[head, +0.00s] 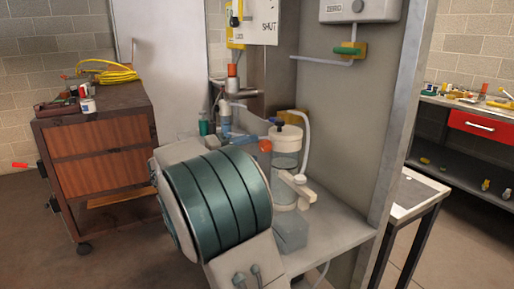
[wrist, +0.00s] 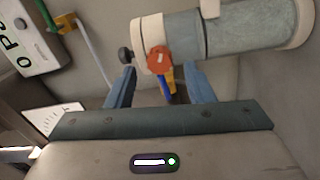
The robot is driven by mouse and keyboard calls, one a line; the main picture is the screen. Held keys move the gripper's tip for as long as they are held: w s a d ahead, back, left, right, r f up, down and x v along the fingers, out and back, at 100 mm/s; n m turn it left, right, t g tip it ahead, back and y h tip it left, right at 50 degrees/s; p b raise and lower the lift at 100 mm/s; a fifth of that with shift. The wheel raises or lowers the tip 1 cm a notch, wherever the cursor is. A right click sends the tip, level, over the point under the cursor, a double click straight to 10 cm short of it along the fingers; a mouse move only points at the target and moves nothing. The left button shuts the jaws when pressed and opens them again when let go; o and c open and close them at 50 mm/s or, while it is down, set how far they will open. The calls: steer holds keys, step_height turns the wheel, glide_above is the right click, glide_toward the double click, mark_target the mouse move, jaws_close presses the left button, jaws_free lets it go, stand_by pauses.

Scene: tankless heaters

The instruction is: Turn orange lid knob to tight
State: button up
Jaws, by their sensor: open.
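The orange lid knob (wrist: 159,60) sits on the white lid collar of a cylindrical canister (wrist: 230,35), which lies sideways in the wrist view. In the head view the orange knob (head: 265,145) shows on the left side of the upright, clear-walled canister (head: 286,160). My gripper (wrist: 161,72) is open, its two blue fingers apart. The knob lies between and just past the fingertips in the wrist view; I cannot tell whether they touch it. In the head view my arm hides most of the gripper.
A black knob (wrist: 125,55) is beside the lid. A white hose (head: 305,130) runs behind the canister. Pipes with an orange-red fitting (head: 232,70) stand to the left. A metal post (head: 400,130) rises at right. A brown cabinet (head: 95,150) stands at left.

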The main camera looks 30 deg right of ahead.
steer(key=a+p, duration=0.1)
steer(key=a, duration=0.9)
steer(key=shift+s+a+f, duration=0.15)
steer(key=shift+a+f, duration=0.05)
steer(key=shift+a, duration=0.05)
